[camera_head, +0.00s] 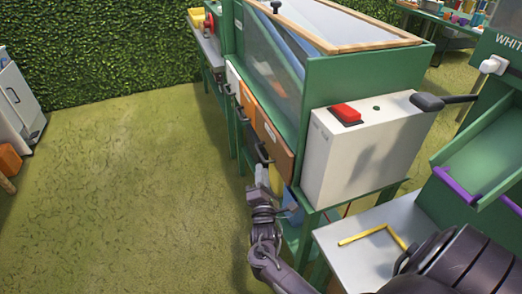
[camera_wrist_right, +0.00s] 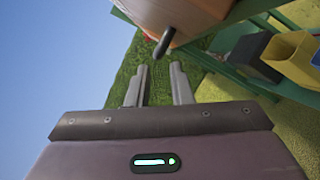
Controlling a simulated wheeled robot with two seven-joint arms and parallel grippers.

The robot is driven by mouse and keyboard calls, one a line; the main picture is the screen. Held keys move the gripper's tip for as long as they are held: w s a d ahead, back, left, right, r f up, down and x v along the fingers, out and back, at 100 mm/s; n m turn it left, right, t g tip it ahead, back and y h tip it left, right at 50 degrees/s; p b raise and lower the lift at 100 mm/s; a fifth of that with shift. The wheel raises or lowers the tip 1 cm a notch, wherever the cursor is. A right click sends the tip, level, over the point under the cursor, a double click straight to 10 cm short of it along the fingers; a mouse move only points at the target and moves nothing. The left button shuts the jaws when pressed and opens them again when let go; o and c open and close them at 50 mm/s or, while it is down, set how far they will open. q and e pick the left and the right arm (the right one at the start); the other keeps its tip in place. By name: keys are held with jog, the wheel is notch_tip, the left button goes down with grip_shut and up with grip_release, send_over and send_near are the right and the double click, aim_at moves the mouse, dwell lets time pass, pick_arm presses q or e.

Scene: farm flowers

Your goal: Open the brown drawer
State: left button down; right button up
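The brown drawer (camera_head: 277,148) is the nearest of the drawers along the side of the green cabinet. Its front looks flush, so it appears closed. Its dark handle (camera_head: 262,154) sticks out from the front. My right gripper (camera_head: 262,174) is just below and in front of that handle. In the right wrist view the two fingers of the right gripper (camera_wrist_right: 159,66) are apart with nothing between them. The dark handle (camera_wrist_right: 163,43) lies just beyond the fingertips, below the tan-brown drawer front (camera_wrist_right: 188,12). My left gripper is not in view.
An orange drawer (camera_head: 248,102) and a white drawer (camera_head: 232,77) are farther along. A white box with a red button (camera_head: 345,113) stands at the near end. A yellow container (camera_wrist_right: 290,57) is below the drawers. The grass left of the cabinet is clear.

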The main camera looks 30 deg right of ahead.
aim_at(261, 154)
jog(key=x, duration=0.7)
grip_shut()
